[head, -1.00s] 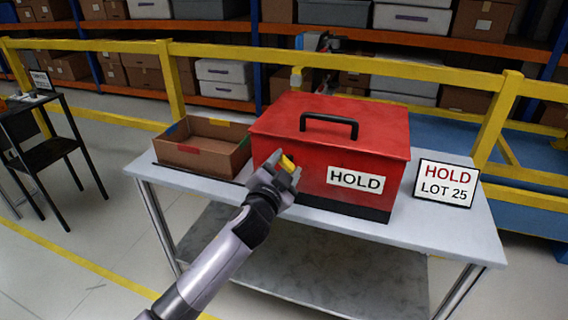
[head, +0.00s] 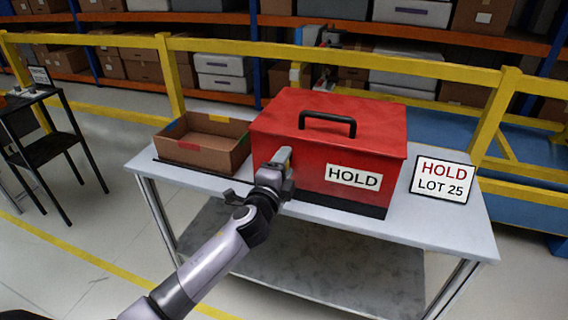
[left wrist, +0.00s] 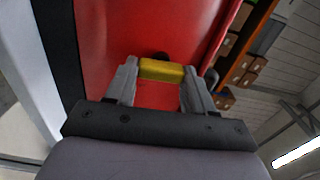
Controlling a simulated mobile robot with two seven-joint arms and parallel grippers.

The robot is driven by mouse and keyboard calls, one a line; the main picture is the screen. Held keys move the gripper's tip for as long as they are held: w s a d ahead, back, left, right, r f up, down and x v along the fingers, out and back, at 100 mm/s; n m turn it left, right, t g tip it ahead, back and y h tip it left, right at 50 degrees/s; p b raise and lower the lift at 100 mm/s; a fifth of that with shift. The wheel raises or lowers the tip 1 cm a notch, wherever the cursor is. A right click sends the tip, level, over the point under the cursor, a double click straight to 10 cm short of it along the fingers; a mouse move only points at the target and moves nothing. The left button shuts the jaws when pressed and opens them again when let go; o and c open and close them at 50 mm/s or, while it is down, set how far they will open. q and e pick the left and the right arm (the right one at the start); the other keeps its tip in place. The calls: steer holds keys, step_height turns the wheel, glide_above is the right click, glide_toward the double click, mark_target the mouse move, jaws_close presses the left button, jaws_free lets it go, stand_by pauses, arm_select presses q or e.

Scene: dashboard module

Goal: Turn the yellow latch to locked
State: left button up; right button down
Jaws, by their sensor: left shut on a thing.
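The yellow latch (left wrist: 161,69) is on the front face of the red box (head: 366,125). In the left wrist view it lies between the two fingertips of my left gripper (left wrist: 160,75), which is shut on it. In the head view the left gripper (head: 281,165) is at the left part of the box front, with its fingers one above the other, and it hides the latch. The box has a black handle (head: 328,122) on its lid and a white HOLD label (head: 353,176). My right gripper is not in view.
The box stands on a grey table (head: 462,229). An open cardboard tray (head: 200,157) is to its left and a HOLD LOT 25 sign (head: 441,189) to its right. A yellow rail (head: 400,66) runs behind the table. A black stand (head: 48,150) is at the far left.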

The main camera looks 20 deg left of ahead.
arm_select(q)
steer(key=shift+m, duration=0.4)
steer(key=o, duration=1)
steer(key=shift+o, duration=0.2)
steer(key=s, duration=0.7)
steer(key=shift+s+a, duration=0.1)
steer(key=s+a+f+n+g+h, duration=0.1)
steer(key=s+f+n+g, duration=0.6)
steer(key=s+f+n, duration=0.9)
steer(key=s+a+f, duration=0.1)
steer(key=s+f, duration=0.5)
steer(key=s, duration=0.4)
steer(key=shift+a+h, duration=0.15)
steer(key=shift+h, duration=0.15)
